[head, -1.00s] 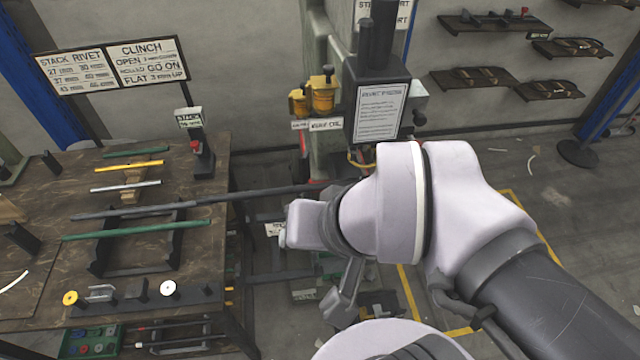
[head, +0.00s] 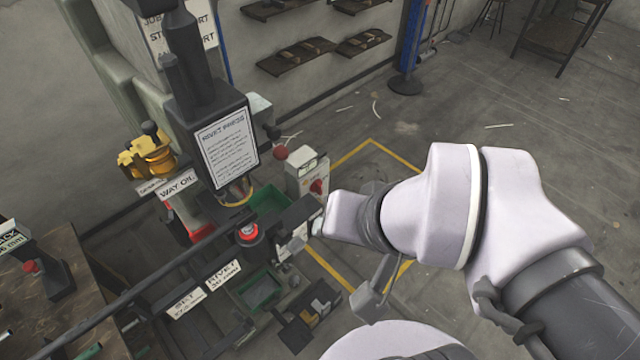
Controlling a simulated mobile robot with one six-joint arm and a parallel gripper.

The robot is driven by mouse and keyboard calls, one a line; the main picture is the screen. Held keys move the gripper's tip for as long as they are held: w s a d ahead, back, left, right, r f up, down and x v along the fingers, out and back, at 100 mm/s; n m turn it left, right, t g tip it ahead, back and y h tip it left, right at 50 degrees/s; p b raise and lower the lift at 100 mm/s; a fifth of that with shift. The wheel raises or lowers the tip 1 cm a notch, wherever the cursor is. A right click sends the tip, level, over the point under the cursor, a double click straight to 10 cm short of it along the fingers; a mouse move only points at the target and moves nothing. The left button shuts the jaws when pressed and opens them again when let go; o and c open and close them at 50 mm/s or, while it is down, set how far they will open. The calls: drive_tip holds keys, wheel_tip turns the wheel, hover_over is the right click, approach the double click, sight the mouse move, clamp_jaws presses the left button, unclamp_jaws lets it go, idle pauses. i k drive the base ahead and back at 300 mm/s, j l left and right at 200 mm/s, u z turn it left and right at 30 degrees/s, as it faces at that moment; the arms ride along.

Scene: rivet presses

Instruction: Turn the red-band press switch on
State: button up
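The rivet press (head: 215,110) stands at the left of the middle, with a printed sheet on its dark head. A red band (head: 190,222) shows low on its column, partly hidden by the "WAY OIL" label. A pale switch box (head: 304,172) stands on its right side, with a red rotary knob (head: 317,187) facing right. I cannot read the knob's setting. My arm's pale wrist is close to the right of the box in the picture, apart from the knob. A grey finger-like part of my gripper (head: 370,298) hangs below the wrist; its opening is hidden.
A red button (head: 248,232) sits on the press bed, near green trays (head: 262,290). A long dark bar with "SET" and "RIVET" labels (head: 222,274) crosses in front. A workbench edge is at lower left. Yellow-lined floor (head: 345,160) behind and right is open.

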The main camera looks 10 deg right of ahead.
sight(317, 187)
drive_tip(key=i+z, duration=0.15)
drive_tip(key=z, duration=0.35)
drive_tip(key=i+j+z, duration=0.1)
drive_tip(key=z, duration=0.4)
drive_tip(key=i, duration=0.1)
